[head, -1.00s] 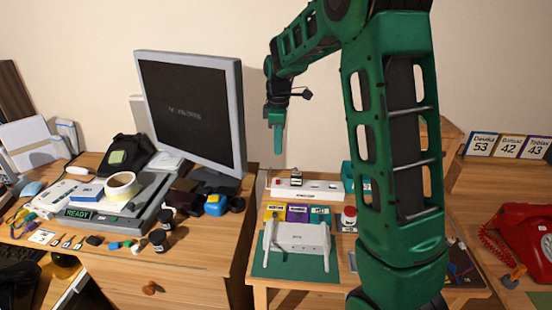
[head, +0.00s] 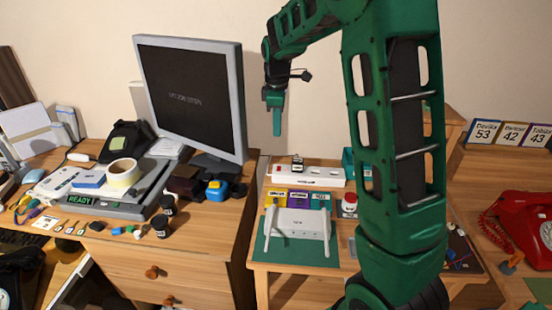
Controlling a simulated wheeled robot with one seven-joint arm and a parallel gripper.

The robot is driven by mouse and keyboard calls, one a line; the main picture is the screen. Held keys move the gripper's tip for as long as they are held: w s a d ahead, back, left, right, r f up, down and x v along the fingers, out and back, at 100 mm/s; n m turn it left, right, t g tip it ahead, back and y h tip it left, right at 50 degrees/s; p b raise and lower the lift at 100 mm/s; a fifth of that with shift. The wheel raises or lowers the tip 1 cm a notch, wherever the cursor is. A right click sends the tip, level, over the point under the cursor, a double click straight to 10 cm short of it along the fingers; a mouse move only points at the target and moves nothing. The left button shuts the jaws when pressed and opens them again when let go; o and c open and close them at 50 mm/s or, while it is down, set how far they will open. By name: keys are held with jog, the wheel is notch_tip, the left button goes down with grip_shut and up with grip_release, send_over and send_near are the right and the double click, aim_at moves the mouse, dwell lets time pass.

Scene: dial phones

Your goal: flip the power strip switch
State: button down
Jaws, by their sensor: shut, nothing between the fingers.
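The white power strip (head: 318,175) lies at the back of the small wooden table, behind the router. A dark plug or switch piece (head: 298,162) stands up on its left part. My green arm hides the area to the right of the strip.
A white router (head: 297,224) with two antennas sits on a green mat (head: 310,252). Coloured cards (head: 298,196) stand between router and strip. A red-and-white bottle (head: 349,203) is at the right. A monitor (head: 190,100) stands left. A red phone (head: 525,222) is far right.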

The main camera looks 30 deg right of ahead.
aim_at(277, 167)
jog(key=shift+f, duration=0.1)
jog(key=f, duration=0.4)
jog(key=w+f, duration=0.1)
jog(key=f, duration=0.4)
jog(key=d+f, duration=0.1)
jog(key=f, duration=0.3)
jog(key=shift+w+f, duration=0.3)
jog(key=shift+f, duration=0.1)
